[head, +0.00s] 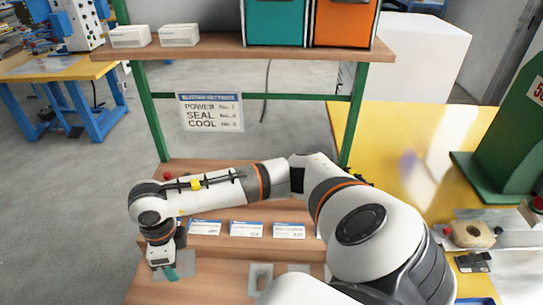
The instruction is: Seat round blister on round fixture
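One of my arms comes in from the lower right and reaches across to the left; I take it as my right arm. Its gripper (166,270) points down at the left end of the wooden bench, over a grey plate (187,265). A small teal piece (170,274) shows at its tip; whether it is gripped or part of the gripper is unclear. A beige round piece with a dark centre hole (473,234) sits on a grey plate on the yellow table; it looks like the round fixture. I cannot make out a round blister. My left gripper is not in view.
A pale plate with a hole (260,275) lies on the bench. White cards with blue edges (246,229) line its back. A shelf (230,47) with teal and orange bins stands behind. A green press stand (500,140) is at right on the yellow table (410,140).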

